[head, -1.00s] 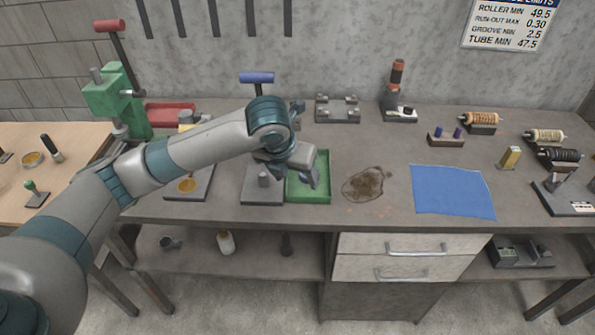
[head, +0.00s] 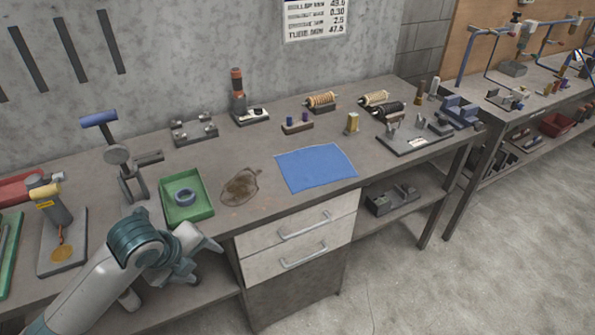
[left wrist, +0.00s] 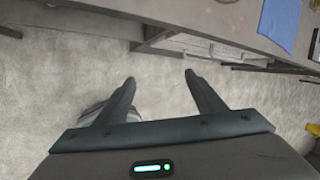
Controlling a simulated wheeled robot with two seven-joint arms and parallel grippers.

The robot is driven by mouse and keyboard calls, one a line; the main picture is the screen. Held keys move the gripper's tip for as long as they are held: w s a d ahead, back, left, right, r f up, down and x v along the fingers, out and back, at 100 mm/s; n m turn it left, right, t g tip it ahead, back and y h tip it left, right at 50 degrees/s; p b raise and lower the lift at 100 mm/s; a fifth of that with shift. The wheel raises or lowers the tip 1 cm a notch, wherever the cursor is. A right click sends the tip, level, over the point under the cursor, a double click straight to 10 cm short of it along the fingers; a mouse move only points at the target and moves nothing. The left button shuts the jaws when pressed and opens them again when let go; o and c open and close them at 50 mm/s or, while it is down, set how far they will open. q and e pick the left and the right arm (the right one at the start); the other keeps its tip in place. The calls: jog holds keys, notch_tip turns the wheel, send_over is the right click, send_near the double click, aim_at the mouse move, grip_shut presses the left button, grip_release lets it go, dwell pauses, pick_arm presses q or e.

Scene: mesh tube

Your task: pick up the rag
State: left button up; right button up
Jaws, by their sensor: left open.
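My left gripper (head: 204,260) is in front of the bench's front edge, below and left of the rag. In the left wrist view its two fingers (left wrist: 160,80) are apart with only floor between them. The blue sheet also shows at the upper right of that view (left wrist: 280,20). My right gripper is in neither view.
A round ring (head: 185,198) sits in the green tray. A stand with a blue handle (head: 100,120) rises behind it. Drawers (head: 297,239) are under the bench edge. Wound spools (head: 321,101) and small fixtures stand at the back and right. The bench around the blue sheet is mostly clear.

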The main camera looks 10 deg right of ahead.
pick_arm(q)
jog(key=s+a+f+n+g+y, duration=0.1)
jog(key=s+a+f+n, duration=0.3)
jog(key=s+f+n, duration=0.7)
jog(key=s+a+f+n+y, duration=0.1)
jog(key=s+a+f+n, duration=0.45)
jog(key=s+n, duration=0.9)
jog(key=s+f+n+g+b, duration=0.1)
jog(key=s+f, duration=0.2)
jog(key=f, duration=1.3)
jog(key=s+f+n+g+b, duration=0.1)
jog(key=s+f, duration=0.2)
jog(key=f, duration=1.2)
jog(key=s+a+f, duration=0.1)
jog(key=s+f, duration=0.6)
jog(key=s, duration=0.1)
jog(key=s+a+f+b, duration=0.1)
jog(key=s+a+f, duration=0.1)
jog(key=s+f, duration=0.6)
jog(key=shift+a+f+m+g+y, duration=0.25)
jog(key=shift+f+m+g+y, duration=0.05)
jog(key=shift+m+y, duration=0.1)
jog(key=shift+c, duration=0.7)
